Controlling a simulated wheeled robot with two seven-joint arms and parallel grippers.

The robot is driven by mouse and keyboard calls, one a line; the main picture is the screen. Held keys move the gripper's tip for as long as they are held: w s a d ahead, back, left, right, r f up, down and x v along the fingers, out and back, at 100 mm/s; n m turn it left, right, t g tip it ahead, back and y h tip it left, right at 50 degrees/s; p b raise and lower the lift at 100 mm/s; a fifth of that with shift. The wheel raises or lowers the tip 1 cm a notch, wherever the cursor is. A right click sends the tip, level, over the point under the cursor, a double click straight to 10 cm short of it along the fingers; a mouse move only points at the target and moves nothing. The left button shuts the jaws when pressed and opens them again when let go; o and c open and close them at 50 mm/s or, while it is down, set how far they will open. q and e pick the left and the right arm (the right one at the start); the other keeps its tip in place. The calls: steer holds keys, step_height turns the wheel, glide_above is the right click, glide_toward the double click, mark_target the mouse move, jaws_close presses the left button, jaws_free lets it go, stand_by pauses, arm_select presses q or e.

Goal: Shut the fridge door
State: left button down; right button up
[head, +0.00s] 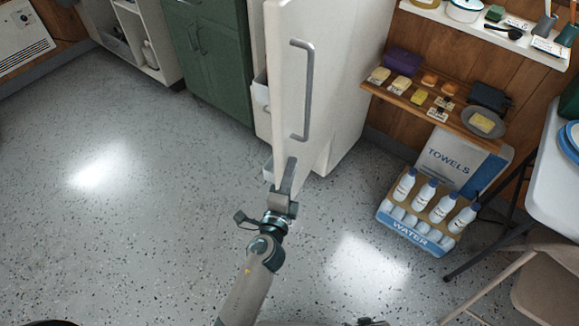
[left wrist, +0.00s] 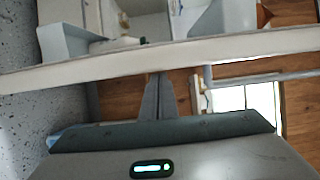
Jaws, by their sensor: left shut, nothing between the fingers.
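The white fridge (head: 355,75) stands at the top middle of the head view. Its door (head: 283,60) is open, with a long grey handle (head: 303,90) on its outer face and pale bins (head: 262,92) showing on its inner side. My left gripper (head: 289,172) is shut and empty at the lower part of the door, below the handle. In the left wrist view, its closed fingers (left wrist: 160,95) point at the pale door edge (left wrist: 210,50), with a bin (left wrist: 62,42) beyond. I cannot tell whether the fingertips touch the door.
A green cabinet (head: 210,55) stands left of the fridge. To the right are a wooden shelf (head: 425,108) with food, a tray of water bottles (head: 420,235), a white table (head: 555,170) and a folding chair (head: 545,285). The speckled floor (head: 130,220) at left is clear.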

steer(key=shift+s+d+f, duration=0.1)
steer(key=shift+s+d, duration=0.05)
steer(key=shift+d, duration=0.25)
steer(key=shift+s+d+f, duration=0.1)
steer(key=shift+s+d, duration=0.05)
steer(key=shift+d, duration=0.25)
